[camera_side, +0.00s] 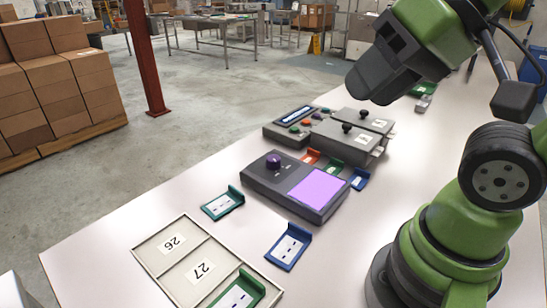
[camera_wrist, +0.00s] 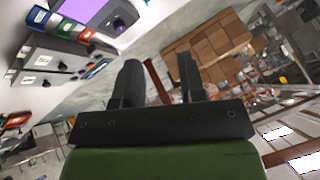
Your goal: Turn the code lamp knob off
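The code lamp (camera_side: 262,187) is a dark grey box on the table with a purple knob (camera_side: 273,162) at its left and a lit lilac panel (camera_side: 318,187) at its right. The knob also shows in the wrist view (camera_wrist: 119,25), near the top, with part of the lit panel (camera_wrist: 84,9). My gripper (camera_side: 368,88) is above the table, behind and to the right of the lamp and well clear of it. In the wrist view its two dark fingers (camera_wrist: 158,75) are apart with nothing between them.
Grey boxes with black knobs (camera_side: 352,139) and a button console (camera_side: 290,127) stand behind the lamp. Small coloured card holders sit between them. A tray marked 26 and 27 (camera_side: 162,270), a green holder (camera_side: 222,204) and a blue holder (camera_side: 289,247) lie in front.

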